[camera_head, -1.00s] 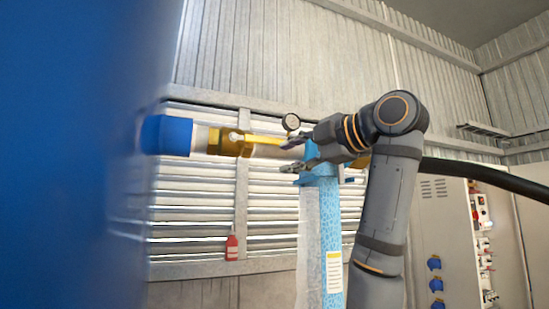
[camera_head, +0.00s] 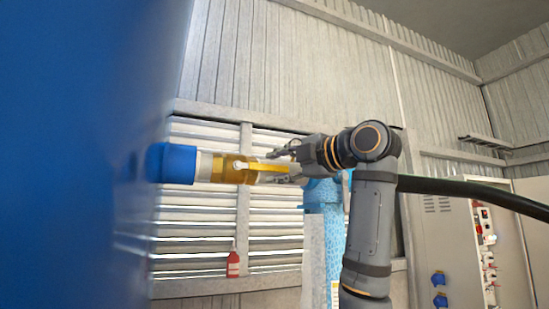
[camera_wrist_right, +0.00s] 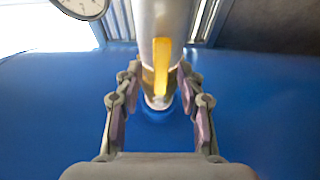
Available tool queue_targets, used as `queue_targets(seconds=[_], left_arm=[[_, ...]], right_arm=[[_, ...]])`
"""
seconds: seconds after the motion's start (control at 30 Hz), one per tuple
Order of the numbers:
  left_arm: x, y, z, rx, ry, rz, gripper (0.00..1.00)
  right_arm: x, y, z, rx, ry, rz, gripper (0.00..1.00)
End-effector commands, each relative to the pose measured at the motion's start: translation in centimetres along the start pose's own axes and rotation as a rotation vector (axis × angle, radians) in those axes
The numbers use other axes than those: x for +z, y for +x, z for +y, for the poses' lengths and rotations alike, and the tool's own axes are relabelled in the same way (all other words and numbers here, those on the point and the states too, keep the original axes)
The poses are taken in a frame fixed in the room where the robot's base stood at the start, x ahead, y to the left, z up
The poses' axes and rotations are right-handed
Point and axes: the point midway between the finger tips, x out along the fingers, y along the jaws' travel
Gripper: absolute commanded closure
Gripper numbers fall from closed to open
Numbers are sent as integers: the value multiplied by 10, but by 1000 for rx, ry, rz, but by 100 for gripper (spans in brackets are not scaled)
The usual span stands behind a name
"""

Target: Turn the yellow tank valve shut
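The yellow valve (camera_head: 225,169) sits on a pale horizontal pipe beside a blue end fitting (camera_head: 170,163) on the tank. Its yellow lever handle (camera_head: 262,167) lies along the pipe, pointing right. The handle (camera_wrist_right: 161,66) also shows in the right wrist view, in line with the pipe and between the fingers. My right gripper (camera_head: 279,165) is open at the handle's free end, with one finger above and one below in the head view. In the wrist view my right gripper (camera_wrist_right: 160,78) has a finger on each side, with nothing clamped. My left gripper is not in view.
The big blue tank (camera_head: 70,150) fills the left side. A round gauge (camera_wrist_right: 84,5) is at the wrist view's upper left. A blue post (camera_head: 324,220) stands below my right wrist. A red bottle (camera_head: 233,264) stands on the ledge. A grey electrical cabinet (camera_head: 450,240) is at right.

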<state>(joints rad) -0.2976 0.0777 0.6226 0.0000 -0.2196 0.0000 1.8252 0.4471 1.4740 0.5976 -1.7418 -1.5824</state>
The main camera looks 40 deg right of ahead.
Motion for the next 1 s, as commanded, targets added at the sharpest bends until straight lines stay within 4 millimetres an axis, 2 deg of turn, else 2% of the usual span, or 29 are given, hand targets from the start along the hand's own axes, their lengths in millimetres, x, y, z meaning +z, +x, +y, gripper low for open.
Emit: queue_targets(seconds=[0.27,0.57,1.0], left_arm=[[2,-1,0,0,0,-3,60],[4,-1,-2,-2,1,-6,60],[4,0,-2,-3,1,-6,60]], right_arm=[[0,3,-1,0,0,0,61],[0,3,-1,1,0,0,99],[0,2,0,7,4,0,100]])
